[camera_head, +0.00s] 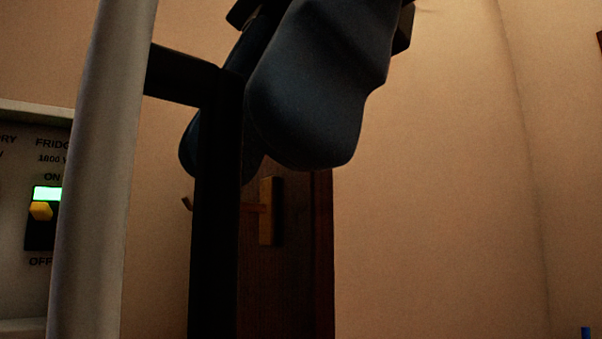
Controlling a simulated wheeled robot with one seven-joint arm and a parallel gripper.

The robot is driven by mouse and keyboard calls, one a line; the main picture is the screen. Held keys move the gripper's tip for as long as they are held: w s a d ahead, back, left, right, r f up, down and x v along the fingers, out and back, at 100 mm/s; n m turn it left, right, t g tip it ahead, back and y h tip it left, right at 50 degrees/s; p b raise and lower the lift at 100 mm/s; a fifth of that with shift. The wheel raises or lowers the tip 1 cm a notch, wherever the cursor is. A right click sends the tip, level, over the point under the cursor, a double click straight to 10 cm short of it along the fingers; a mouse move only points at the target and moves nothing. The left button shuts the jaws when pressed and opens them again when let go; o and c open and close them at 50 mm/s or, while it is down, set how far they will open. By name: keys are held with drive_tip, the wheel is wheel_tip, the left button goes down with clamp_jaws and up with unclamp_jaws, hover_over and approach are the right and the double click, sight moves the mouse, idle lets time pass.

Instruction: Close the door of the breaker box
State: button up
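The breaker box (25,150) is at the left edge, cut off by the frame. Dark rounded parts at the top centre look like part of my arm or gripper. They overlap the panel's top in the picture. No fingertips show clearly, and contact with the panel cannot be judged.
A pale grey upright post (100,170) covers the box's right part. A dark upright bar with a crosspiece stands right of it and hides part of the panel.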

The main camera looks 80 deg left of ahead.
drive_tip(key=shift+x, duration=1.3)
drive_tip(key=shift+c, duration=0.3)
clamp_jaws()
